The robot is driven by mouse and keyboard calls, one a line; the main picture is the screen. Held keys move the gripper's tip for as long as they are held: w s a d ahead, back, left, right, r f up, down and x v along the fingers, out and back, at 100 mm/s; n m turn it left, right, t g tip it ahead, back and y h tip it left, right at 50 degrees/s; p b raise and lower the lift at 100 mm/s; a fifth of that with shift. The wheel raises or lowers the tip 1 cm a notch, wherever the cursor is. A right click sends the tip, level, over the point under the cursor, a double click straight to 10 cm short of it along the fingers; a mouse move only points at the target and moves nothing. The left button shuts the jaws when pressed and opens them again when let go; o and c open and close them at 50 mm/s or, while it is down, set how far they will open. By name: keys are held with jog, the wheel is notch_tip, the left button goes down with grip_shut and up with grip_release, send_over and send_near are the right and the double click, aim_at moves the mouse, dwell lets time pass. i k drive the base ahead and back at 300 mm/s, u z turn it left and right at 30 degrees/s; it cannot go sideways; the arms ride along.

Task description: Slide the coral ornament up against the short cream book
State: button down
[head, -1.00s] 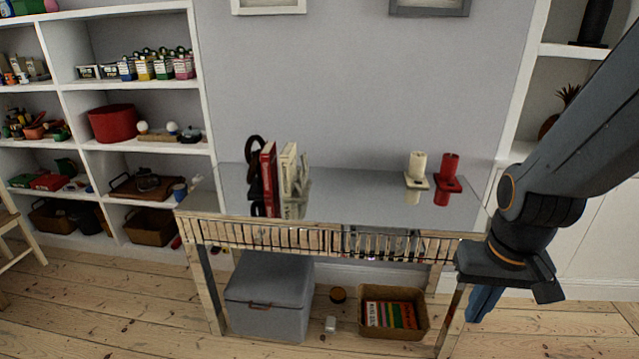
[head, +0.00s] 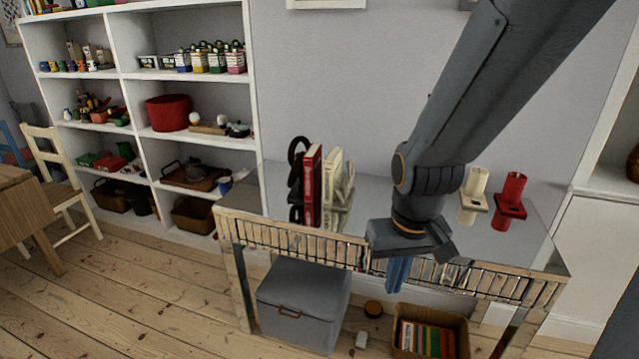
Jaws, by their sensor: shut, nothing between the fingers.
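The short cream book (head: 331,172) stands upright on the mirrored console table (head: 277,213), just right of a taller red book (head: 312,180). A pale, branching piece that looks like the coral ornament (head: 345,182) stands close to the right of the cream book. I cannot tell whether the two touch. My gripper (head: 396,276) points down at the table's front edge, to the right of and nearer than the books and ornament. Its blue fingers are shut and empty.
A dark curved ornament (head: 298,160) stands left of the red book. A cream candle holder (head: 474,190) and a red one (head: 511,200) stand on the right. A grey box (head: 300,305) and a basket (head: 430,322) sit below. My arm hides some of the tabletop.

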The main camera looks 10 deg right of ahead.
aim_at(345, 198)
jog(key=u, duration=0.1)
jog(key=i, duration=0.7)
jog(key=z, duration=0.65)
jog(key=i, duration=0.5)
jog(key=z, duration=0.4)
